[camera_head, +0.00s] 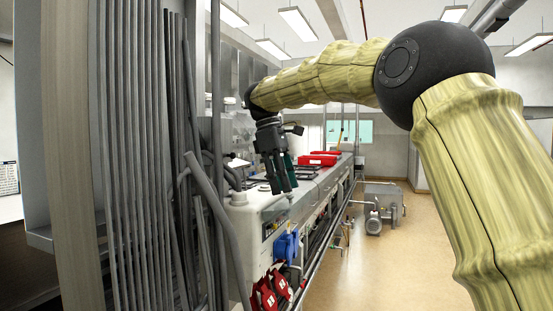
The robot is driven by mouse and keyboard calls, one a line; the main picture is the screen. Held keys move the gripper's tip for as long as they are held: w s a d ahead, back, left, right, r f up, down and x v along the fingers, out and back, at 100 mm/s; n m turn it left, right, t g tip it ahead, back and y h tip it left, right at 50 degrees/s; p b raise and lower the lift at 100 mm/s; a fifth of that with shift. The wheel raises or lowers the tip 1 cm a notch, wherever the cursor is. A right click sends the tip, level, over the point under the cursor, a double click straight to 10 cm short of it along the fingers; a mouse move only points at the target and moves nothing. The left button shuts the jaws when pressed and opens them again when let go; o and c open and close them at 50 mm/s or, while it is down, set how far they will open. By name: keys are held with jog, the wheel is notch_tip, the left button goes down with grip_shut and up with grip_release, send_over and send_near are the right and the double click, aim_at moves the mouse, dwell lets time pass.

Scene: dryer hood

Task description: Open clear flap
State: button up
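My gripper (282,188) hangs from the end of my arm with its dark fingers pointing down. It is over the near end of the long machine (262,217), close to the white housing there. No object shows in the fingers, but they overlap in this view, so their gap is unclear. I cannot pick out the clear flap with certainty. Upright grey panels (246,72) stand behind my gripper on the left, partly hidden by my arm and by grey pipes.
Vertical grey pipes and slats (140,150) fill the near left. Red boxes (318,159) lie on the machine top. A blue connector (286,247) and red parts (265,295) are on its side. A motor unit (374,223) stands beyond. The floor (400,270) at right is clear.

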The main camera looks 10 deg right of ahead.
jog(key=v, duration=0.9)
jog(key=shift+r, duration=0.2)
jog(key=shift+w, duration=0.1)
jog(key=shift+a, duration=0.15)
